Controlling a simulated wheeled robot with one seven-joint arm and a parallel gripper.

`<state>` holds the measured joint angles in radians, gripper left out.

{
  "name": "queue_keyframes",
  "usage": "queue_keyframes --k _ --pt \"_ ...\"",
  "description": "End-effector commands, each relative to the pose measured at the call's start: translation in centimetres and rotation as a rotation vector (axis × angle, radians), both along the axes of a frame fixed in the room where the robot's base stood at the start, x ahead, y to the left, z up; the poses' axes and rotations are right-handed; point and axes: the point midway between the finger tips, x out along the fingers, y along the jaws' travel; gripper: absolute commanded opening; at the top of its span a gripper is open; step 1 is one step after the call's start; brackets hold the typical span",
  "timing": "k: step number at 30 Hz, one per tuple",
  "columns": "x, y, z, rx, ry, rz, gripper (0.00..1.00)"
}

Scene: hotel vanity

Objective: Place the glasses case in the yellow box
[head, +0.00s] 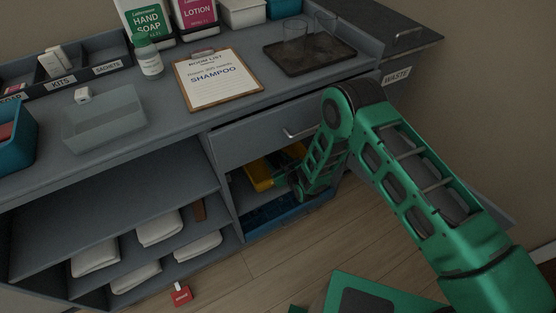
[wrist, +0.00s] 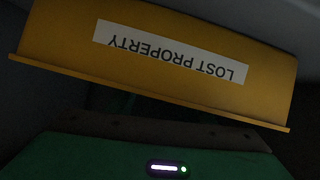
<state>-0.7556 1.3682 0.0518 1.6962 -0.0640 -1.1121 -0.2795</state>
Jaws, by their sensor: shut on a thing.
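The yellow box (head: 258,176) sits in the dark open compartment under the drawer, partly hidden by my arm. In the wrist view the yellow box (wrist: 70,48) fills the upper part, and its "LOST PROPERTY" label reads upside down. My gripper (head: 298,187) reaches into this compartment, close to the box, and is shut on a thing. The fingertips and the held thing are lost in shadow below the box's edge in the wrist view. I take it to be the glasses case, but its outline cannot be made out.
The drawer (head: 270,133) is just above my arm. A blue tray (head: 290,212) lies low in the compartment. Folded towels (head: 160,228) and a brown item (head: 199,209) occupy the left shelves. A red tag-like item (head: 181,294) lies on the floor.

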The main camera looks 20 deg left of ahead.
Motion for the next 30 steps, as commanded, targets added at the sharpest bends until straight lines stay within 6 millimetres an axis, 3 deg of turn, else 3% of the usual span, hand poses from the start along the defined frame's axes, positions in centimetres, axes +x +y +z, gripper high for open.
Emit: queue_keyframes --k 21,22,24,30 --pt "-0.1 -0.2 -1.5 -0.007 0.003 0.000 0.24" --pt "-0.1 -0.3 -1.6 -0.008 0.004 0.000 0.53" --pt "-0.1 -0.4 -1.7 -0.010 0.005 0.000 0.67" --pt "-0.4 -0.4 -1.9 -0.014 0.009 0.002 0.67"
